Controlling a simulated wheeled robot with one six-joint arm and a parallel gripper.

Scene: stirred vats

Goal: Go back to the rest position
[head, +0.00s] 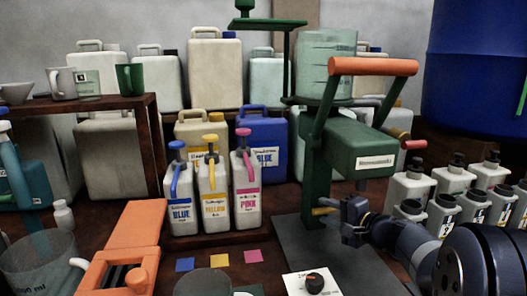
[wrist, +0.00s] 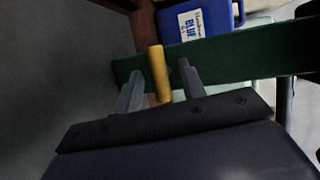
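My gripper (head: 343,210) is at the front of the green stand of the vat machine (head: 318,170) in the head view. In the wrist view, my gripper's two grey fingers (wrist: 160,84) are spread apart. A small yellow peg (wrist: 160,74) projects from the green post (wrist: 225,58) between them, with a gap showing on each side. The yellow peg also shows in the head view (head: 324,211), just left of the fingers. My gripper looks open and holds nothing.
Blue, yellow and pink pump bottles (head: 214,196) stand left of the machine. An orange lever (head: 373,67) is above my arm. Several white bottles (head: 448,190) stand close to my arm on the right.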

